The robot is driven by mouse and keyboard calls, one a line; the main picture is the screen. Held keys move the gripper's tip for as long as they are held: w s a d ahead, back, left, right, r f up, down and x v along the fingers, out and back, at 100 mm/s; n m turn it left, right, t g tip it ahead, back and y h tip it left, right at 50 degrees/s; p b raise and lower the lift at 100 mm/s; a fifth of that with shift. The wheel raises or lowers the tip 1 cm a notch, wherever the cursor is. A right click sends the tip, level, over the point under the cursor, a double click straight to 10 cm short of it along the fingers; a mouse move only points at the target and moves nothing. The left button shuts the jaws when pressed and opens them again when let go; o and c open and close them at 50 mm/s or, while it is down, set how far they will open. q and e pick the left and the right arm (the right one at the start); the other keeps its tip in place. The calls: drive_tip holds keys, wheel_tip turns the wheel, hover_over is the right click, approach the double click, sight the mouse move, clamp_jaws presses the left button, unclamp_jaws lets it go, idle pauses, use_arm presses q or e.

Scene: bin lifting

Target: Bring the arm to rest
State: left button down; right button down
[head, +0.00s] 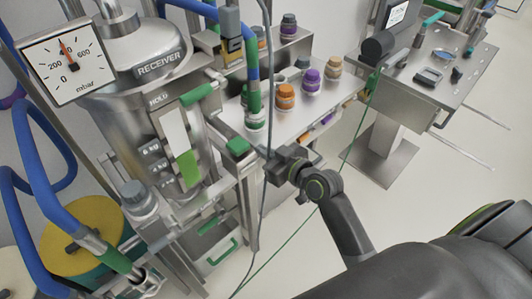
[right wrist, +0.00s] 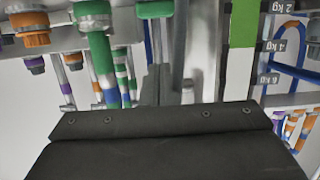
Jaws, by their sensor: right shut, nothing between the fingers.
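My right gripper (head: 270,160) is shut and empty. It is at the end of my dark right arm, which comes in from the lower right in the head view. It is in front of the shelf, just right of the steel frame of the receiver vessel (head: 130,75). In the right wrist view the dark gripper body fills the bottom and the narrow closed fingers (right wrist: 157,85) point away from it. Whether they touch anything behind them I cannot tell. My left gripper is not in view.
A shelf (head: 325,98) with orange, purple and brown capped connectors stands beyond the gripper. A blue hose (head: 252,65) ends in a green fitting (head: 255,118) close by. Thin cables run past the gripper. A steel table (head: 430,90) stands at the right. Floor shows between.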

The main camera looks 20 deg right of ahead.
drive_tip(key=shift+s, duration=0.15)
drive_tip(key=shift+r, duration=0.1)
idle(0.3)
drive_tip(key=shift+d, duration=0.1)
drive_tip(key=s+d+f+m+g+h, duration=0.15)
drive_tip(key=s+f, duration=0.25)
drive_tip(key=f, duration=0.7)
drive_tip(key=s+d+f+m+g+h, duration=0.1)
drive_tip(key=s+d+f+g, duration=0.2)
drive_tip(key=f, duration=0.7)
drive_tip(key=s+d+f+m+g+h, duration=0.1)
drive_tip(key=s+d+f+g+h, duration=0.2)
drive_tip(key=f, duration=0.8)
drive_tip(key=s+f+g, duration=0.2)
drive_tip(key=s+f, duration=0.4)
drive_tip(key=s, duration=0.5)
drive_tip(key=s+d+f+g, duration=0.1)
drive_tip(key=s+f+g, duration=0.1)
drive_tip(key=s+f, duration=0.4)
drive_tip(key=s+d+f+m+g, duration=0.1)
drive_tip(key=s+f, duration=0.5)
drive_tip(key=s, duration=1)
drive_tip(key=shift+s+f+g, duration=0.15)
drive_tip(key=shift+s+g, duration=0.15)
drive_tip(key=shift+g, duration=0.15)
drive_tip(key=shift+w+h, duration=0.15)
drive_tip(key=shift+h, duration=0.1)
